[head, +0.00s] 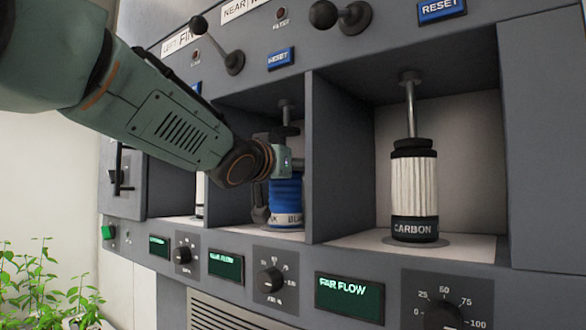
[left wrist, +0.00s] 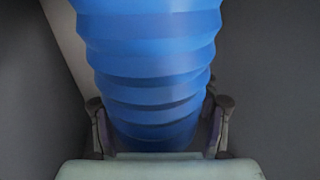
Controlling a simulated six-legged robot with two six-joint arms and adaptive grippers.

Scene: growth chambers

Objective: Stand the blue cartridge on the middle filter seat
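My left gripper (head: 272,190) reaches into the bay from the left, with a dark finger beside the cartridge. In the left wrist view the ribbed blue body (left wrist: 150,75) lies between the two fingers, which appear to be closed on its sides. The middle filter seat is mostly hidden under the cartridge. My right gripper is not in view.
A press rod with a dark disc (head: 286,131) hangs above the cartridge. A divider wall (head: 323,160) separates the middle bay from the right bay, where a white carbon cartridge (head: 414,185) stands under its rod. Knobs, displays and black ball levers (head: 233,62) line the panel. Plants (head: 45,285) stand lower left.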

